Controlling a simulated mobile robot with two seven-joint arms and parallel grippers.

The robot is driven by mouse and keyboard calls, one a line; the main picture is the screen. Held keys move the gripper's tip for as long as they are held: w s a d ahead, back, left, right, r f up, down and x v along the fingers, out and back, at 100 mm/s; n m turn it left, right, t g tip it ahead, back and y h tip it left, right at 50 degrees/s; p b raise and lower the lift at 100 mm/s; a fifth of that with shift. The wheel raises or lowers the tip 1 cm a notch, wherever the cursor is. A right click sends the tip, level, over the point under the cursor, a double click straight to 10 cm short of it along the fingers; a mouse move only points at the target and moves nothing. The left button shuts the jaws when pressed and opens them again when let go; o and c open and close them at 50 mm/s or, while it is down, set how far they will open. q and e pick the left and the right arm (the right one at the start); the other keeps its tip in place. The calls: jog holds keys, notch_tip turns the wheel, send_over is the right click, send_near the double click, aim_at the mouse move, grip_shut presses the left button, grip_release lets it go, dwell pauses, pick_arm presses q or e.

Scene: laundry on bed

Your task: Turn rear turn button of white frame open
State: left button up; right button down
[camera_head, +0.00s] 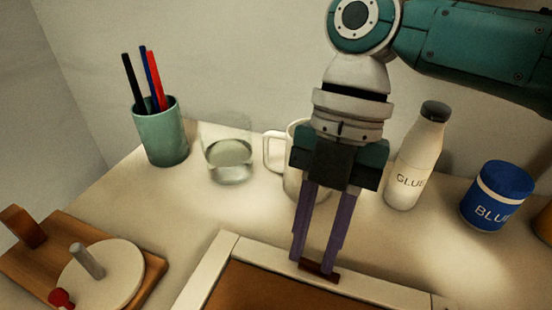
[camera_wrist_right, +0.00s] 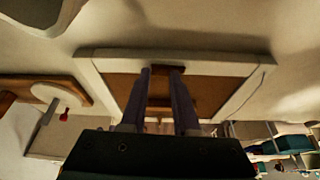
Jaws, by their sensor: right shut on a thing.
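The white frame (camera_head: 222,255) lies on the table at the bottom of the head view, with a brown back panel (camera_head: 262,292) inside it. It also shows in the right wrist view (camera_wrist_right: 92,68). The rear turn button (camera_head: 318,272) is a small dark red-brown bar at the frame's rear edge. In the right wrist view the button (camera_wrist_right: 170,69) shows between the fingertips. My right gripper (camera_head: 317,265) points down with its purple fingers shut on the button, which hides part of it. My left gripper is not in view.
A white mug (camera_head: 274,151) stands behind my right gripper. A glass (camera_head: 229,160) and a green pen cup (camera_head: 161,133) are left of it. A glue bottle (camera_head: 414,160) and a blue jar (camera_head: 497,196) stand right. A wooden board (camera_head: 145,285) with a disc lies left.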

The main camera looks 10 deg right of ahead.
jog(key=shift+n, duration=0.5)
jog(key=c, duration=0.6)
grip_release()
jog(key=shift+c, duration=0.2)
jog(key=v, duration=1)
jog(key=shift+a+p, duration=0.2)
jog(key=shift+p, duration=0.2)
